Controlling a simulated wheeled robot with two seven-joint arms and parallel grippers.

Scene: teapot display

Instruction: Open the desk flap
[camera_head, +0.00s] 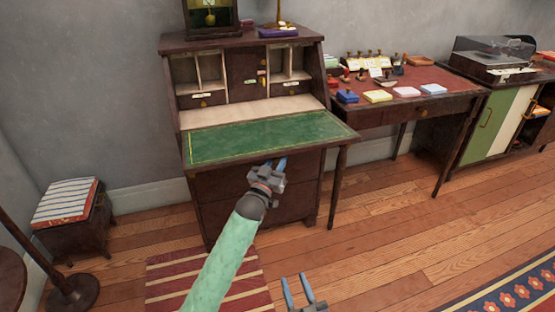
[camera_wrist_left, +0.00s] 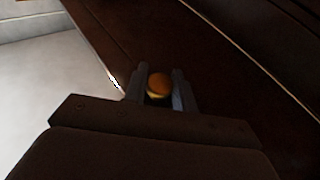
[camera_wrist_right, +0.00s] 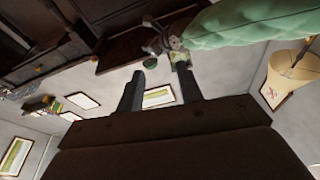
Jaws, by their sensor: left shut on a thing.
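The desk flap (camera_head: 262,134) is folded down from the dark wooden desk (camera_head: 236,190), with its green inner surface facing up. It looks about level. My left gripper (camera_head: 274,169) is at the flap's front edge, partly below it. In the left wrist view, the left gripper (camera_wrist_left: 160,84) is shut on a round brass knob (camera_wrist_left: 158,85) against dark wood. The knob is hidden in the head view. My right gripper (camera_head: 304,289) is low at the bottom of the head view, away from the desk. In the right wrist view, the right gripper (camera_wrist_right: 160,88) has its fingers apart with nothing between them.
A side table (camera_head: 420,108) with coloured pads and stamps stands right of the desk. A cabinet (camera_head: 500,125) with a record player is farther right. A striped stool (camera_head: 68,204) is at left. A striped rug (camera_head: 165,280) lies before the desk.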

